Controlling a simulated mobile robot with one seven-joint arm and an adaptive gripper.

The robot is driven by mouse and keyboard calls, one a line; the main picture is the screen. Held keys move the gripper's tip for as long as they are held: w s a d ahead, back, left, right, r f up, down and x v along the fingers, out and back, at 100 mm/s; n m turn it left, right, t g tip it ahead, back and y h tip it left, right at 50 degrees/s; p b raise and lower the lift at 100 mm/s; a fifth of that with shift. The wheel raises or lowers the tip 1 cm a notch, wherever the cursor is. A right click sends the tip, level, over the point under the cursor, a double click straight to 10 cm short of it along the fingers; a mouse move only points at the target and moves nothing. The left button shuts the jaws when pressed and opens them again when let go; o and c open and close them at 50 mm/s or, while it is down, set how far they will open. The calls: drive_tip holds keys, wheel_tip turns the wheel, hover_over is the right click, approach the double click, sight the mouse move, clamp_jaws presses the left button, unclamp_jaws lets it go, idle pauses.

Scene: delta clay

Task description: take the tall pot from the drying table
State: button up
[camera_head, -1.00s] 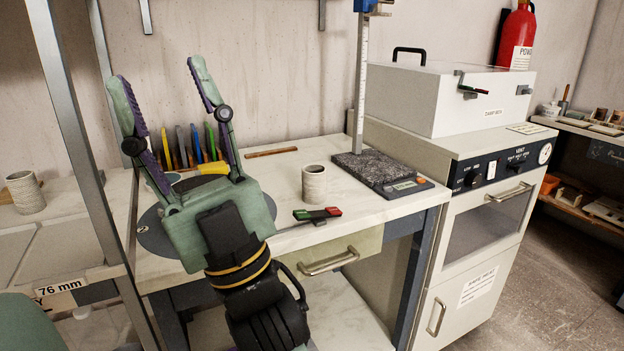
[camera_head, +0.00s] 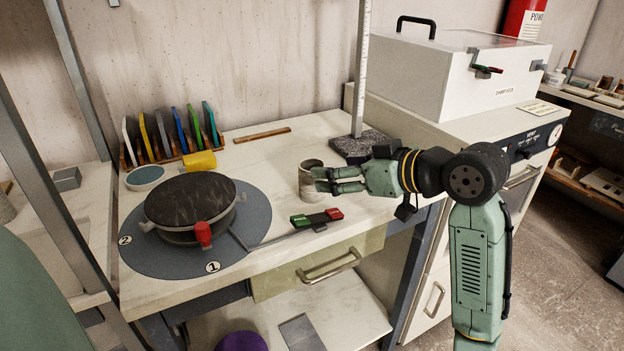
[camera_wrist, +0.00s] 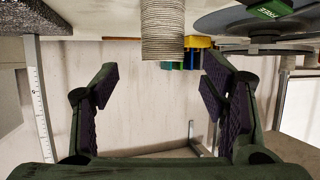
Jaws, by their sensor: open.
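A grey ridged pot (camera_head: 309,192) stands upright on the pale tabletop (camera_head: 262,160), beside the red and green bar. My gripper (camera_head: 322,180) reaches in from the right, and its fingers overlap the pot's front in the head view. In the wrist view, which looks upside down, the pot (camera_wrist: 163,28) lies ahead, sideways between the two spread fingers of my gripper (camera_wrist: 158,76). The fingers are open with nothing between them. I cannot tell whether a fingertip touches the pot. No label shows whether this is the drying table.
A dark wheel (camera_head: 190,197) on a blue-grey disc stands left of the pot, and the red and green bar (camera_head: 316,219) in front. A dark textured slab (camera_head: 352,147) and an upright ruler post (camera_head: 362,70) are behind. Coloured upright plates (camera_head: 170,131) stand at the back left.

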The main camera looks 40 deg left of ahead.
sight(304, 167)
drive_tip(key=p+x, duration=0.1)
drive_tip(key=x, duration=0.6)
drive_tip(key=shift+s+a+p, duration=0.15)
drive_tip(key=shift+a+p, duration=0.2)
drive_tip(key=shift+a, duration=0.05)
drive_tip(key=shift+c, duration=0.2)
drive_tip(key=c, duration=1.2)
drive_tip(key=shift+r, duration=0.1)
drive_tip(key=shift+c, duration=0.2)
